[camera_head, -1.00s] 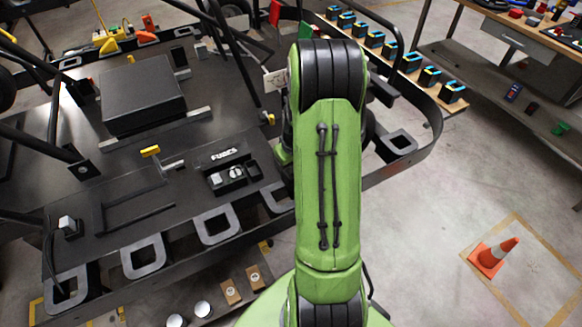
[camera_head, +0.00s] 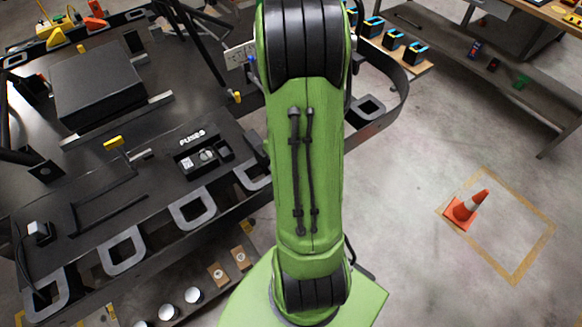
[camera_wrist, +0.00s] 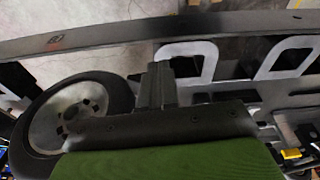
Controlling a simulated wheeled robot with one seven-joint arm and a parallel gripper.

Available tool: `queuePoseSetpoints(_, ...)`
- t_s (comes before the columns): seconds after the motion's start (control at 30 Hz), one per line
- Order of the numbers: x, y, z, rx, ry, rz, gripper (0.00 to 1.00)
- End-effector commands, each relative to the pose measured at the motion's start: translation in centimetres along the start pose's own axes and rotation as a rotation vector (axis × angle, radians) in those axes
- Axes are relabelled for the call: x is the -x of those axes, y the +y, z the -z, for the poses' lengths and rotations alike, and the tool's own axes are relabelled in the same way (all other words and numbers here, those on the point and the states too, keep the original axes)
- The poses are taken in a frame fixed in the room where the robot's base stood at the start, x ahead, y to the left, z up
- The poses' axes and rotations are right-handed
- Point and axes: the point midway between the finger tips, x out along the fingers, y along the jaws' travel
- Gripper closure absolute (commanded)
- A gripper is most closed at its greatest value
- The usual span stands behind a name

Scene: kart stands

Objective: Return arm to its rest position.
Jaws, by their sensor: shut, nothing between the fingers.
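My green arm stands upright in the middle of the head view and hides what lies behind it; my gripper does not show there. In the wrist view my gripper (camera_wrist: 160,84) shows with its dark fingers together and nothing between them. Beyond the fingers are the kart's dark side rail (camera_wrist: 120,32) and grey loop brackets (camera_wrist: 187,54). A wheel (camera_wrist: 75,112) lies left of the fingers. Whether the fingers touch anything cannot be told.
The black kart platform (camera_head: 85,205) fills the left of the head view, with a fuse box (camera_head: 203,155) and a black box (camera_head: 108,84) on it. An orange cone (camera_head: 465,207) stands on open floor at the right. A shelf (camera_head: 470,65) is at the upper right.

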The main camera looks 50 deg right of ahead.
Motion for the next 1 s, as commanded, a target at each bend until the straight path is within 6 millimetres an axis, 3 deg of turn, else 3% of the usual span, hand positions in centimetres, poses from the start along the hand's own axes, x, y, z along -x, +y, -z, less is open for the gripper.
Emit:
queuePoseSetpoints(0.1,0.4,0.1,-2.6,-0.004,0.001,-0.001,1.00)
queuePoseSetpoints(0.23,0.7,0.0,-4.0,-0.001,0.004,-0.001,1.00)
queuePoseSetpoints(0.67,1.6,-0.6,-3.6,0.014,0.015,-0.005,1.00)
queuePoseSetpoints(0.77,4.8,-3.5,-1.6,0.059,0.058,-0.018,1.00)
queuePoseSetpoints(0.83,8.2,-7.0,-0.5,0.098,0.104,-0.023,1.00)
queuePoseSetpoints(0.93,12.9,-11.8,-0.7,0.140,0.169,-0.019,1.00)
queuePoseSetpoints(1.0,15.8,-14.8,-1.9,0.163,0.218,-0.007,1.00)
